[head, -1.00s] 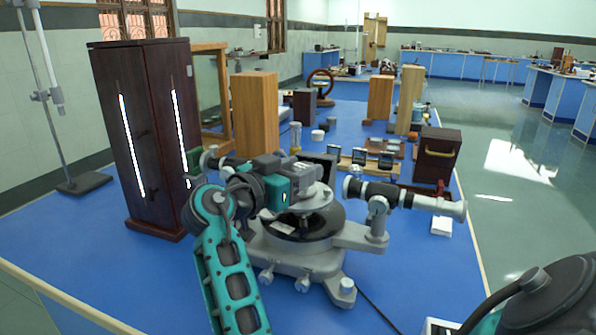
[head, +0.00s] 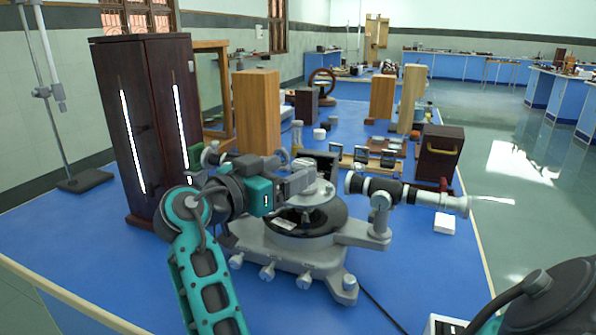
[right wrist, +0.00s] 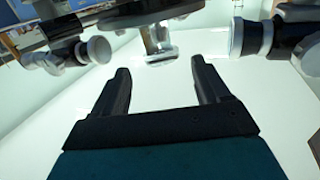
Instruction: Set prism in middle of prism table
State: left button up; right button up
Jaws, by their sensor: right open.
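The spectrometer's round, pale prism table (head: 312,202) stands above a dark disc near the middle of the head view. My right gripper (head: 305,178) reaches over its left side, level. The wrist view shows the two dark fingers of this gripper (right wrist: 160,75) apart, with nothing between them. Ahead of the tips, a small glassy block (right wrist: 160,50), apparently the prism, stands apart from both fingers. The wrist view seems upside down. In the head view the fingers make the prism hard to tell apart, so I cannot judge how central it is. My left gripper is not in view.
The telescope (head: 415,196) juts out right of the prism table. A tall dark cabinet (head: 145,120) with lit slits stands at the left. A wooden block (head: 257,115) and a dark box (head: 438,155) stand behind. The blue bench is clear at front left.

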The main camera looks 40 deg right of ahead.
jog(key=s+a+b, duration=0.1)
jog(key=a, duration=0.7)
jog(key=shift+r, duration=0.15)
